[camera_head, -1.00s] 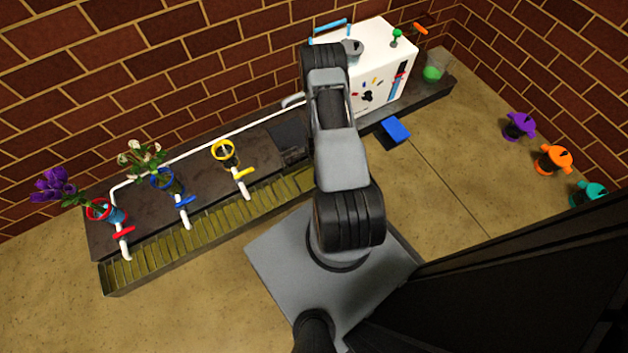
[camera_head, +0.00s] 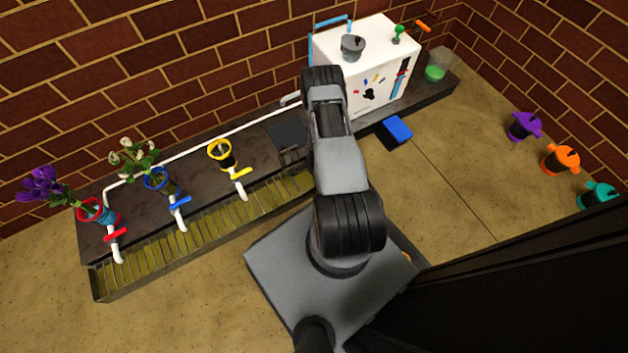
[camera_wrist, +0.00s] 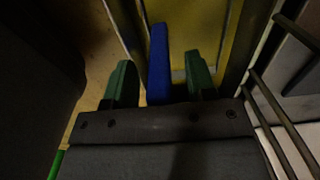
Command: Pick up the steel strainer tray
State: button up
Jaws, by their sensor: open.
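A long slatted metal trough (camera_head: 205,228) runs along the front of the dark bench in the head view; I cannot tell whether it is the steel strainer tray. My gripper (camera_wrist: 160,64) shows in the wrist view with two green fingers apart. An upright blue bar (camera_wrist: 159,58) stands between the fingers, with visible gaps on both sides and no clear grip. A yellow surface with dark edges (camera_wrist: 204,30) lies beyond it, and thin metal rods (camera_wrist: 283,120) run along the right. My arm hides the gripper's place in the head view.
A white machine (camera_head: 370,65) with a grey cup (camera_head: 352,48) stands on the bench. A blue block (camera_head: 396,132) lies at its front. Yellow (camera_head: 219,152), blue and red ringed holders stand left, two with flowers. Purple, orange and teal pots stand right. Floor between is clear.

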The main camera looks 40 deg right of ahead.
jog(key=shift+r, duration=0.1)
jog(key=shift+c, duration=0.4)
grip_shut()
notch_tip(320, 180, up, 28)
jog(key=p, duration=1.4)
jog(key=shift+p, duration=0.35)
dwell(0.3)
